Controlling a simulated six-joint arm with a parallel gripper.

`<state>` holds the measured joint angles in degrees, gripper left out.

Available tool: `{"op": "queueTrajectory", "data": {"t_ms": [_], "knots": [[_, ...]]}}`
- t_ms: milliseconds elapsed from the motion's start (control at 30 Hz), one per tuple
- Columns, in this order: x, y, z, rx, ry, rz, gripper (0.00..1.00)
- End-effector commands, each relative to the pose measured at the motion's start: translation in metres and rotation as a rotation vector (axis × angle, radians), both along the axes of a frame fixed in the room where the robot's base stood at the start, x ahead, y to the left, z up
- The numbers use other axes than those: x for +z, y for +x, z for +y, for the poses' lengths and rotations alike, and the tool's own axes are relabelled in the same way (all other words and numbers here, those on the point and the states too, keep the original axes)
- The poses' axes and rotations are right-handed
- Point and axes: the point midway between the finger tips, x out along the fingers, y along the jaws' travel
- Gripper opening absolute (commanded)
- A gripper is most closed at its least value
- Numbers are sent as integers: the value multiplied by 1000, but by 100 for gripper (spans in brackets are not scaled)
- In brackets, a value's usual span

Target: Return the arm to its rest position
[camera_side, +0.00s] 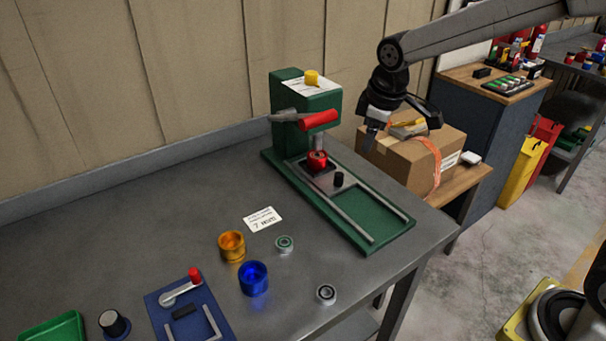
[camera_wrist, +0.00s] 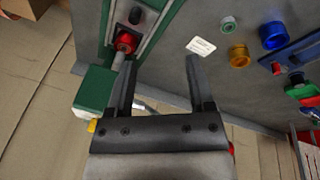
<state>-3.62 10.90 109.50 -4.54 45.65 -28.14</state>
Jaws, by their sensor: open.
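My gripper (camera_side: 374,138) hangs in the air to the right of the green press (camera_side: 289,128), in front of the cardboard box in the side view. In the wrist view my gripper (camera_wrist: 159,75) has its two fingers wide apart with nothing between them. The press has a red-ended lever and a yellow knob on top. A red cup-like part (camera_side: 317,160) sits on the press bed under the head. It also shows in the wrist view (camera_wrist: 126,41), to the left of the fingers.
An orange ring (camera_side: 232,246), a blue cup (camera_side: 253,279), two bearings (camera_side: 285,244) and a white card (camera_side: 263,219) lie on the grey bench (camera_side: 140,225). A blue fixture (camera_side: 187,312) stands at the front. A cardboard box (camera_side: 412,158) stands behind the gripper.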

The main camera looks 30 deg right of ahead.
Motion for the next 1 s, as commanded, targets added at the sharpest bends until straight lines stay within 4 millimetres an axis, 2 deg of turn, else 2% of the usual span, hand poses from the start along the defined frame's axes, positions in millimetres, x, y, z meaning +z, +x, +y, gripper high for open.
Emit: {"op": "queueTrajectory", "data": {"t_ms": [300,600,800,1000], "knots": [[-57,-69,-10,-265,91,4,69],[-99,-136,-16,-498,161,6,69],[-110,-157,-18,-573,181,3,69],[-112,-160,-18,-584,184,3,69]]}}
